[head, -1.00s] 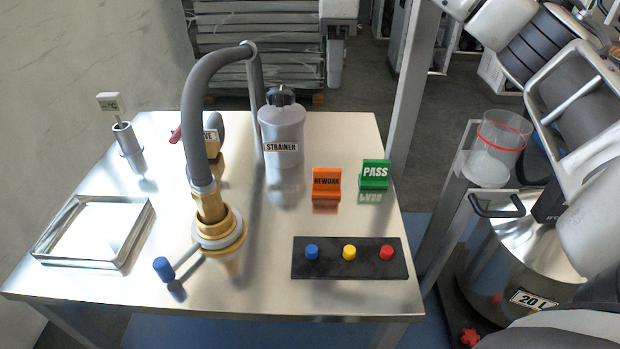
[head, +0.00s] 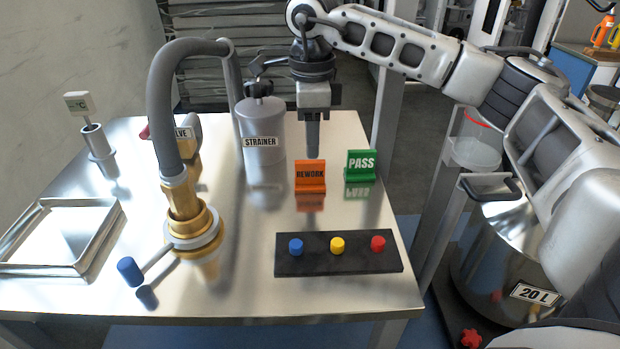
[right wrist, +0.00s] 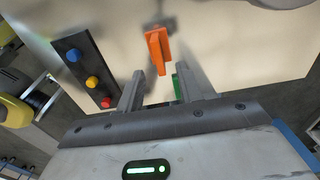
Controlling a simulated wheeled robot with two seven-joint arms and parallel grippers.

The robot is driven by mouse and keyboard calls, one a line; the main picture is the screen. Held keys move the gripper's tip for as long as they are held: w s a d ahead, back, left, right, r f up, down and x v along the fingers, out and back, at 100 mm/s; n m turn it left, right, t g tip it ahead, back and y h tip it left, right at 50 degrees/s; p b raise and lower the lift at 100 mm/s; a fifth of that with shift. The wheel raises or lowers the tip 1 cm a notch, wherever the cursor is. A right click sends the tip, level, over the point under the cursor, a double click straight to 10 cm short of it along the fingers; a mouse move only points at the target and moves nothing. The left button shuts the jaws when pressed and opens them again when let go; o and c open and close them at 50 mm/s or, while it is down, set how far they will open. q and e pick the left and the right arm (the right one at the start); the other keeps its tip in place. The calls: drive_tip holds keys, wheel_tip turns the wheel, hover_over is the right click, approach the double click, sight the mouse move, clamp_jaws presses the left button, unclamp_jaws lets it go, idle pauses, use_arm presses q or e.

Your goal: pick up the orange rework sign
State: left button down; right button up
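The orange rework sign (head: 310,176) stands upright on the steel table, left of the green pass sign (head: 360,165). My right gripper (head: 313,152) hangs fingers-down just above and behind the rework sign in the head view. In the right wrist view its two fingers (right wrist: 160,80) are spread apart with nothing between them, and the orange sign (right wrist: 157,50) lies just beyond the fingertips, apart from them. The green sign (right wrist: 177,88) is partly hidden behind a finger there. My left gripper is not in view.
A black button block (head: 338,263) with blue, yellow and red buttons lies in front of the sign. The strainer canister (head: 262,133) stands to the left, then a hose tap (head: 185,200). An empty-looking tray (head: 60,240) is at far left. Table between sign and block is clear.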

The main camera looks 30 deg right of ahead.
sight(310, 161)
drive_tip(key=shift+a+f, duration=0.1)
drive_tip(key=shift+f, duration=3)
clamp_jaws()
